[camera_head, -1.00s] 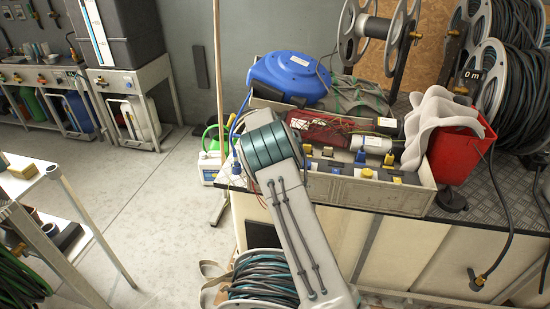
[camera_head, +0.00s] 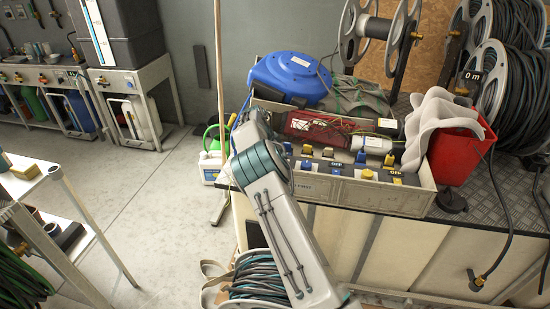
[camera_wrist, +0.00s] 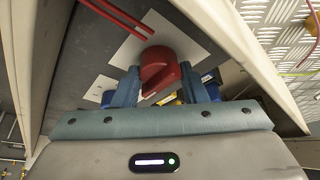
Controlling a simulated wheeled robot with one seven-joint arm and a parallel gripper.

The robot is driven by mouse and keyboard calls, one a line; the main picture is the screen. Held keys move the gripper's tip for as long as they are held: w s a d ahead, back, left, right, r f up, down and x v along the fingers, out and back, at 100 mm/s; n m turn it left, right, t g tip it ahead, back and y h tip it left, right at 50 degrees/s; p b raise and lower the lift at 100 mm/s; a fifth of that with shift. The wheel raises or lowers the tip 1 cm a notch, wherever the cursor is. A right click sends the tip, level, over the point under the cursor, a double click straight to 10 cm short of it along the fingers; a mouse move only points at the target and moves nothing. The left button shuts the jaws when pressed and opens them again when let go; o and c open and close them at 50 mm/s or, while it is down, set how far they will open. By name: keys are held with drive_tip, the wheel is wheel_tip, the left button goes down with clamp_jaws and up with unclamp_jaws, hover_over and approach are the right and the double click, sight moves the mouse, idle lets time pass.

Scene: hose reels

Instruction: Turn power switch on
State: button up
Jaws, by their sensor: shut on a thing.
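A red rotary knob (camera_wrist: 160,68), the likely power switch, stands on a white plate (camera_wrist: 183,38) fixed to a dark grey panel in the wrist view. My gripper (camera_wrist: 159,84) has its two blue fingers on either side of the knob and is shut on it. I cannot read an on or off mark beside the knob. In the head view my arm hides the knob and the gripper.
A grey crate (camera_head: 365,193) on the workbench holds yellow and blue fittings with OFF labels. A blue hose reel (camera_head: 291,78) stands behind it, and a red bucket (camera_head: 455,151) is at its right.

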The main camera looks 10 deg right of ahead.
idle(0.4)
drive_tip(key=o, duration=0.9)
drive_tip(key=shift+o, duration=0.2)
drive_tip(key=v, duration=1.3)
drive_tip(key=shift+r, duration=0.35)
drive_tip(key=shift+a, duration=0.15)
